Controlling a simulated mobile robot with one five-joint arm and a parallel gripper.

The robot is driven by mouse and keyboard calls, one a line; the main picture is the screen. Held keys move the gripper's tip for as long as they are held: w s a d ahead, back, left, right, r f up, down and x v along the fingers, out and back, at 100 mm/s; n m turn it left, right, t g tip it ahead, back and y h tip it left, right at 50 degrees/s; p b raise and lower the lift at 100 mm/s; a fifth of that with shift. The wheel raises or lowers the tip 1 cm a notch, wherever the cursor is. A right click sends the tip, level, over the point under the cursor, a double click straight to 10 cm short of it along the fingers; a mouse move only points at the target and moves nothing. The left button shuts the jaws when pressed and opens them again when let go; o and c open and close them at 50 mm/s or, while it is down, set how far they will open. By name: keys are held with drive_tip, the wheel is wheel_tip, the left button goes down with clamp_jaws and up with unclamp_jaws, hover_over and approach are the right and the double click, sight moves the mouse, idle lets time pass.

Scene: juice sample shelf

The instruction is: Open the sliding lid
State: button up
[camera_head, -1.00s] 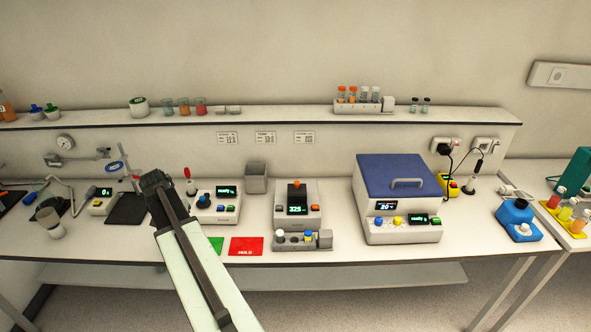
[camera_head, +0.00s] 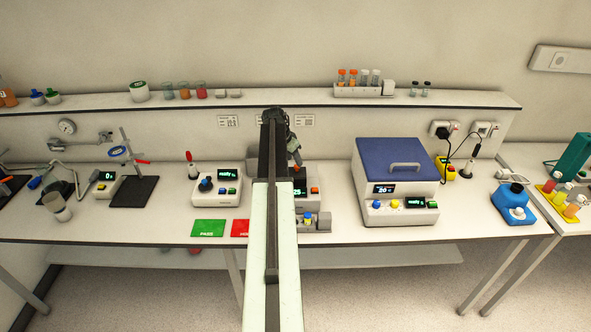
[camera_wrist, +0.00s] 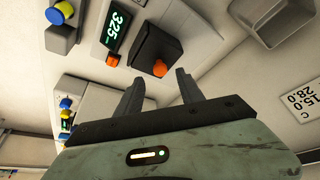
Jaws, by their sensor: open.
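The small grey device with the 325 display (camera_wrist: 116,27) has a dark square lid (camera_wrist: 158,42) with an orange knob (camera_wrist: 160,68) at its edge. In the wrist view the knob lies just beyond and between the fingertips. My gripper (camera_wrist: 158,77) is open, with nothing between its fingers. In the head view my gripper (camera_head: 294,152) hangs over the device (camera_head: 313,172), and my arm hides its left part and most of the lid. I cannot tell whether the fingers touch the knob.
A larger box with a blue lid (camera_head: 398,158) stands to the right. A small console (camera_head: 217,186) stands to the left, with a green card (camera_head: 209,228) and a red card (camera_head: 239,228) in front. A wall shelf (camera_head: 280,101) runs behind.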

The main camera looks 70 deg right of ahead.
sight(295, 167)
drive_tip(key=b+x, duration=0.2)
drive_tip(key=x, duration=0.2)
drive_tip(key=shift+r, duration=0.1)
clamp_jaws()
idle(1.3)
